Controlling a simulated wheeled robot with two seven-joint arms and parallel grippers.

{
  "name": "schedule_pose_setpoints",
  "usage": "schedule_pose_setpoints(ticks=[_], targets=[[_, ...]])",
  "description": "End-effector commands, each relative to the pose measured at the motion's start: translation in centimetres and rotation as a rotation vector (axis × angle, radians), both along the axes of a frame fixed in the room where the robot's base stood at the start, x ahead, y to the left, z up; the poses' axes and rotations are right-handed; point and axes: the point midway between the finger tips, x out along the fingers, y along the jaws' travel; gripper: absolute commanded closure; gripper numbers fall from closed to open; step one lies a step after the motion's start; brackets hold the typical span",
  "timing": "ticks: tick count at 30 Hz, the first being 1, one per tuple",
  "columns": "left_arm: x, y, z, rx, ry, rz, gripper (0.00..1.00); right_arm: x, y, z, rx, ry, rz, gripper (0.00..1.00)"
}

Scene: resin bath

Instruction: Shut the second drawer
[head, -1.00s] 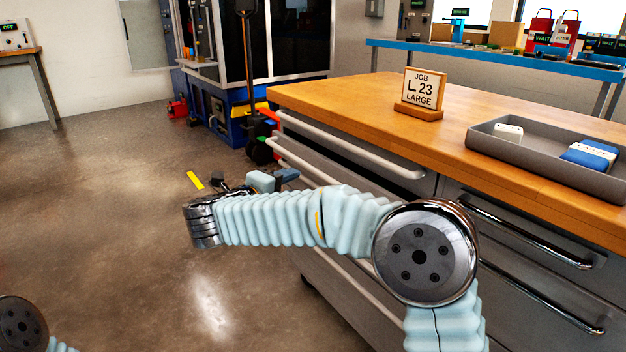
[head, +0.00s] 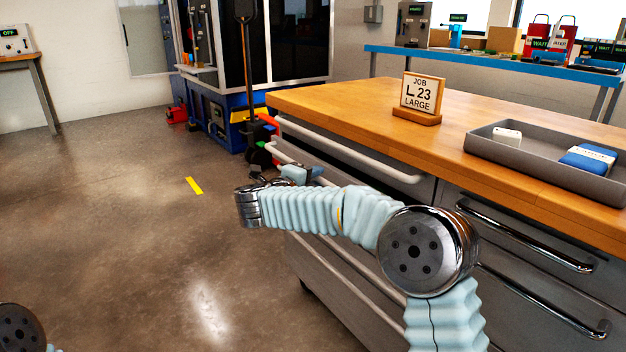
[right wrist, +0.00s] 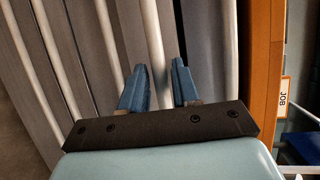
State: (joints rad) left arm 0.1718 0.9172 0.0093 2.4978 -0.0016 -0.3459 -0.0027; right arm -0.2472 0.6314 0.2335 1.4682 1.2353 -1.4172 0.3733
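The cabinet's left bank of drawers shows in the head view with long pale bar handles. The top drawer handle (head: 350,152) runs under the wooden top. The second drawer's handle (head: 283,157) is below it, partly hidden by my right arm. How far the second drawer stands out is hard to tell. My right gripper (head: 315,173) is beside this handle at the cabinet front. In the right wrist view, its two blue fingers (right wrist: 160,82) are apart, and a pale bar lines up between them; contact is unclear. My left gripper is out of view.
The wooden worktop (head: 345,105) carries a job sign (head: 422,94) and a grey tray (head: 530,158). Right-hand drawers have chrome handles (head: 525,240). A blue machine (head: 225,120) stands behind. Floor to the left is clear, with a yellow strip (head: 194,185).

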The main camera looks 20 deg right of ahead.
Motion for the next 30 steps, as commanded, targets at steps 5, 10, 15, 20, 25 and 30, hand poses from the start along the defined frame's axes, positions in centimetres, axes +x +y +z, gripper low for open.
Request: schedule_pose_setpoints(ticks=[5,10,15,20,25,30], targets=[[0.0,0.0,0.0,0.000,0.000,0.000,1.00,0.0,0.0,0.0,0.000,0.000,0.000,0.98],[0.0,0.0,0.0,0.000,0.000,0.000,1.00,0.0,0.0,0.0,0.000,0.000,0.000,1.00],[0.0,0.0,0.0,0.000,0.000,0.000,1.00,0.0,-0.1,0.0,0.000,0.000,0.000,1.00],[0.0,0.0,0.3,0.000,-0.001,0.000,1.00,0.7,-1.8,0.1,0.000,-0.001,-0.002,1.00],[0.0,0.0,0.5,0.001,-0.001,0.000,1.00,1.4,-4.0,0.1,-0.001,0.000,-0.001,1.00],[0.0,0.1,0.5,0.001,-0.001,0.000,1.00,1.5,-4.2,0.1,-0.002,-0.001,-0.001,1.00]])
